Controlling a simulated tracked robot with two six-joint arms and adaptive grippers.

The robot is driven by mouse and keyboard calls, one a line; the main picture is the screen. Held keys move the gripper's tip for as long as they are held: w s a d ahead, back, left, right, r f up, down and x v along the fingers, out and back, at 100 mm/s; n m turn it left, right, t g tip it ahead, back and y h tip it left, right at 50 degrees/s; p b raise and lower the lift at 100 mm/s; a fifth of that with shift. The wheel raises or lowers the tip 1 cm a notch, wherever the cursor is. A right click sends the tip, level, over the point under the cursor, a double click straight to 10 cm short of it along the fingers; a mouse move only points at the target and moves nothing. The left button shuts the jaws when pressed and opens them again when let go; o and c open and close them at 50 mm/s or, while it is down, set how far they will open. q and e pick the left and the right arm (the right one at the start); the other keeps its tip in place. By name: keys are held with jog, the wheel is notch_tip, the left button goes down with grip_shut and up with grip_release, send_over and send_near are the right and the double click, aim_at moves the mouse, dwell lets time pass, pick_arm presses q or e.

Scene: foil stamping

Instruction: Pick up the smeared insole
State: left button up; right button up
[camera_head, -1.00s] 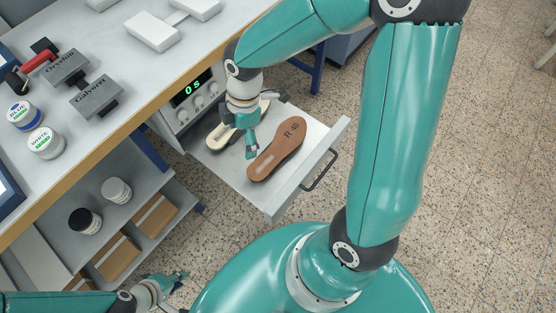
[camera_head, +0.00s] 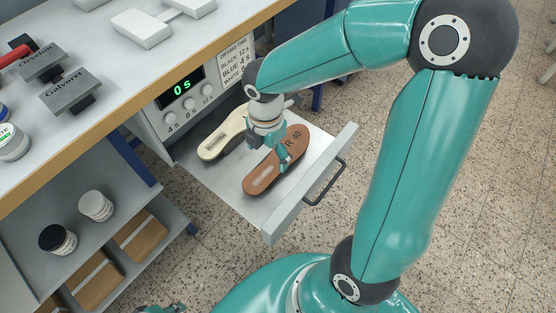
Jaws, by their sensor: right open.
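A brown insole (camera_head: 262,183) marked "R 40" lies in the open drawer, with a pale whitish streak near its lower-left end. A cream insole (camera_head: 212,146) with a small dark mark lies to its left. My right gripper (camera_head: 280,160) is open, pointing down over the middle of the brown insole and hiding part of it. I cannot tell whether the fingers touch it. Only a sliver of my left gripper (camera_head: 162,309) shows at the bottom edge.
The pale drawer (camera_head: 265,219) has a dark handle (camera_head: 325,182) on its front. It extends from a unit with a display (camera_head: 183,87) reading "0 s". Jars (camera_head: 96,206) stand on the shelf below.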

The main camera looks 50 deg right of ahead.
aim_at(269, 170)
jog(key=shift+d+f+b, duration=0.1)
jog(key=shift+f+b, duration=0.95)
jog(key=shift+f, duration=2.05)
jog(key=c, duration=1.3)
